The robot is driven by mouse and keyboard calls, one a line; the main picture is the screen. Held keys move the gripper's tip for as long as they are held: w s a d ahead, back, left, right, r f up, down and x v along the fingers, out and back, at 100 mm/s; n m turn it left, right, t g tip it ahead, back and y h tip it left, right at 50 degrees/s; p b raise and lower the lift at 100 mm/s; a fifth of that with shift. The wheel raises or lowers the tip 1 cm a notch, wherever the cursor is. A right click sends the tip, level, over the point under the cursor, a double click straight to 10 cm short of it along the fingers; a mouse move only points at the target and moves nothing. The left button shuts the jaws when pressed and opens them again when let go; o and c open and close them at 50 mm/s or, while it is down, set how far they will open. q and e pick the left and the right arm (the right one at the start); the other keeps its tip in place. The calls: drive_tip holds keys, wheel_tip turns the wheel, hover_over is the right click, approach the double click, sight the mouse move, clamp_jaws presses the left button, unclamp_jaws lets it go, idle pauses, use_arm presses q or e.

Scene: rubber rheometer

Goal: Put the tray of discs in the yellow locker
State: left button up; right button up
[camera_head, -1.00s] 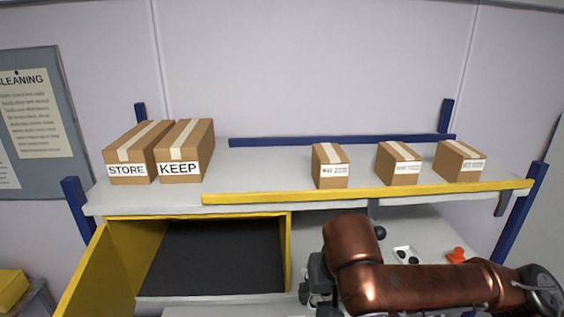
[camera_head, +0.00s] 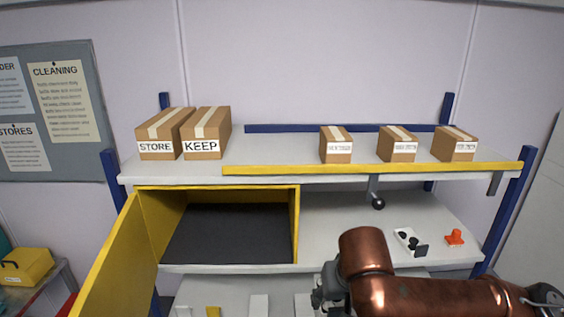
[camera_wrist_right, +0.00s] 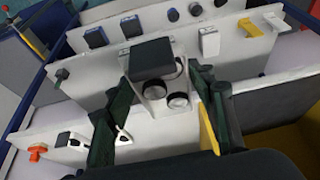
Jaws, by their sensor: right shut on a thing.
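The yellow locker (camera_head: 297,225) stands on the bench at centre-left in the head view, its yellow door (camera_head: 115,262) swung open to the left. Its dark floor is bare. My right gripper (camera_wrist_right: 163,84) is shut on a white tray (camera_wrist_right: 154,108) with round black discs and a dark grey block, seen between its fingers in the right wrist view. In the head view the right gripper (camera_head: 325,293) is low, in front of the bench and right of the locker; the held tray is hidden there. My left gripper is not in view.
Another white holder with black pieces (camera_head: 405,240) and an orange object (camera_head: 454,237) lie on the bench at right. Bench between locker and holder is clear.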

drive_tip(key=d+f+b, duration=0.3)
drive_tip(key=f+b, duration=0.1)
drive_tip(key=f, duration=0.8)
drive_tip(key=w+d+f+b, duration=0.1)
drive_tip(key=d+f+b, duration=0.2)
drive_tip(key=f, duration=0.9)
drive_tip(key=w+d+f+b, duration=0.1)
drive_tip(key=d+f+b, duration=0.2)
drive_tip(key=f+b, duration=0.4)
wheel_tip(320, 180, down, 5)
drive_tip(key=shift+w+d+f+m, duration=0.15)
drive_tip(key=shift+w+f+m, duration=0.05)
drive_tip(key=shift+m, duration=0.1)
